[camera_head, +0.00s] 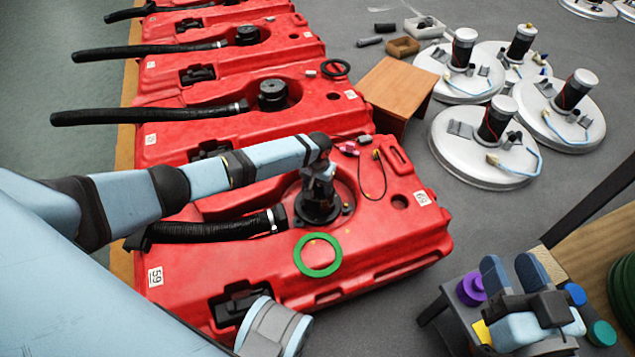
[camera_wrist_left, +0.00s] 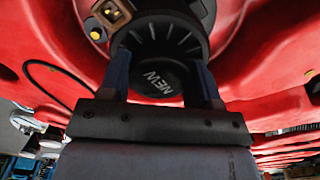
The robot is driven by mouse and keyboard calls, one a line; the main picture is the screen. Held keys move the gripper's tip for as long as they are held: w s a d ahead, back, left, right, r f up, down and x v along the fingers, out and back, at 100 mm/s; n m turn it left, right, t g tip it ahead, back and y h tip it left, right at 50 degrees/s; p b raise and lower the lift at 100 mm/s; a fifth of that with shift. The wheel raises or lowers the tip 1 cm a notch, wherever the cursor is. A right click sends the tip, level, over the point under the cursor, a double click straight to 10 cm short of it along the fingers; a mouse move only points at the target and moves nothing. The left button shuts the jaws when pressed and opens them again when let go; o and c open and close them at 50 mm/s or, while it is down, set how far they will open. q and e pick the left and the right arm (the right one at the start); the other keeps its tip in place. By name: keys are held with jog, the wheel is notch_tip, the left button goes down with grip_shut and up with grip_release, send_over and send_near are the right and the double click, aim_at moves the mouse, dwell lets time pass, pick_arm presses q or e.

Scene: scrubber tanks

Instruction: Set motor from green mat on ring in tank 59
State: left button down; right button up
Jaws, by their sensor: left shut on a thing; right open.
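Tank 59 (camera_head: 390,225) is the nearest red tank, with a round well in its top. My left gripper (camera_head: 318,180) points down into this well. It is shut on the motor (camera_head: 318,212), a black round body that shows in the left wrist view (camera_wrist_left: 160,80) with "NEW" on its face, between both fingers (camera_wrist_left: 163,88). The motor is in the well; its underside and the ring below are hidden, so I cannot tell whether it touches. My right gripper (camera_head: 513,276) is open and empty at the lower right. I cannot make out a green mat.
A green ring (camera_head: 298,256) lies on the tank's near top. A black hose (camera_head: 220,228) lies left of the well, and a thin black cable (camera_head: 383,175) lies behind it. More red tanks (camera_head: 215,120) stand beyond. A wooden stool (camera_head: 395,88) and white round lids (camera_head: 470,165) stand right.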

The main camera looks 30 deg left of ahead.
pick_arm(q)
jog(key=shift+w+f, duration=0.1)
jog(key=shift+f, duration=0.15)
dwell(1.2)
jog(key=shift+c, duration=1.2)
grip_release()
jog(key=shift+o, duration=0.2)
jog(key=shift+f, duration=0.15)
jog(key=shift+o, duration=1)
